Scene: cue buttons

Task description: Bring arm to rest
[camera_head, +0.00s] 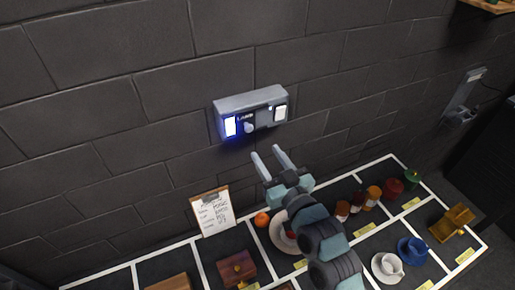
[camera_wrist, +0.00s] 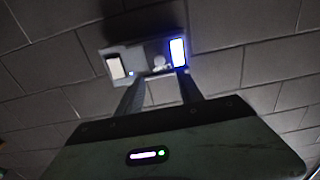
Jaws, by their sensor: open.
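My gripper (camera_head: 267,157) is open and empty, with its two fingers pointing up towards the dark block wall. It is below and in front of a grey wall panel (camera_head: 235,103), apart from it in the head view. The panel has a blue-lit button (camera_head: 230,126) at its left, a round knob (camera_head: 249,128) in the middle and a white button (camera_head: 280,114) at its right. In the wrist view, the fingers (camera_wrist: 158,92) reach towards the panel (camera_wrist: 128,48), where the blue-lit button (camera_wrist: 178,52) is at the right. My arm hides part of the table.
A dark table with white dividing lines (camera_head: 134,276) lies below. It holds a clipboard (camera_head: 212,211), an orange (camera_head: 262,219), a brown box (camera_head: 237,268), several jars (camera_head: 373,195), a white cup (camera_head: 390,264), a blue cup (camera_head: 412,249) and a golden box (camera_head: 452,222). A wall fixture (camera_head: 462,115) is at right.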

